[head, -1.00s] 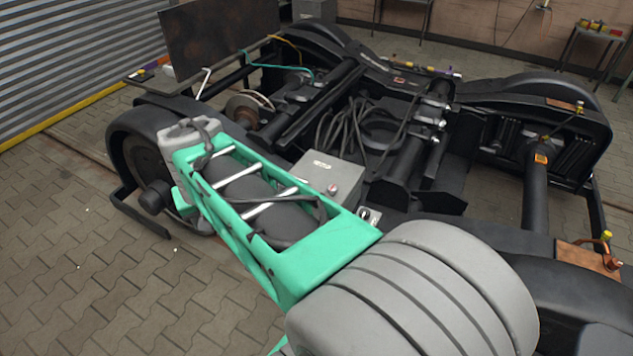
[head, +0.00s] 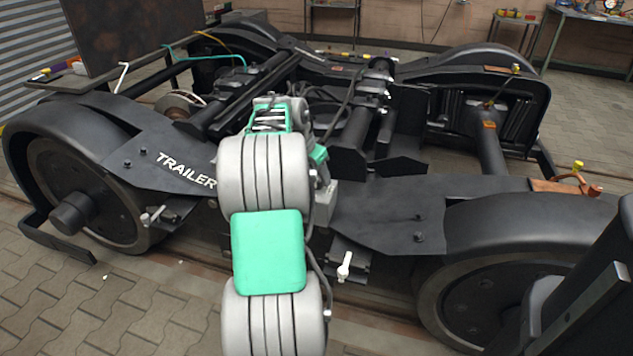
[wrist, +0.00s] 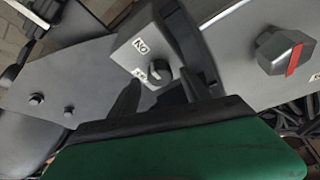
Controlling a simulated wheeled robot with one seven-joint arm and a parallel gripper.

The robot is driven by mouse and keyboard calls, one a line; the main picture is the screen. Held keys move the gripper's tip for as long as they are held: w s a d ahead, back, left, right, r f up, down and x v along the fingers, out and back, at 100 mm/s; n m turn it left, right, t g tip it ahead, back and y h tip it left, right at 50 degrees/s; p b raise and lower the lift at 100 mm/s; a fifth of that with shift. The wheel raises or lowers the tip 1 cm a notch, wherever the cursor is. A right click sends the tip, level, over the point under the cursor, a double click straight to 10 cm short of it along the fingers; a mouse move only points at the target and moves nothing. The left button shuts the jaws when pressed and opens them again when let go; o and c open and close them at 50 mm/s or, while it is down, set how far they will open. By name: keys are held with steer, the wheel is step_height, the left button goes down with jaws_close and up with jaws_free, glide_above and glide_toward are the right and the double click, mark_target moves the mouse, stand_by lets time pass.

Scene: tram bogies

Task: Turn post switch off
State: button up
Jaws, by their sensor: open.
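A light grey switch box (wrist: 140,48) with a small dark rotary knob (wrist: 158,72) lies ahead of my gripper in the wrist view. One white label reads ON; a second label beside the knob is partly covered. My gripper (wrist: 160,84) is open, its two dark fingers on either side of the knob in the picture. I cannot tell whether they touch it. In the head view my arm hides the gripper and most of a grey box (head: 326,198) on the bogie.
A larger dark knob with a red stripe (wrist: 285,52) stands at the upper right of the wrist view. The dark bogie frame (head: 390,215) surrounds the arm, with a white-handled lever (head: 344,266) just right of it. Paved floor (head: 110,310) is free at the lower left.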

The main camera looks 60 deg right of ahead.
steer(key=shift+d+f, duration=0.2)
steer(key=shift+f, duration=0.25)
jaws_close()
stand_by(0.3)
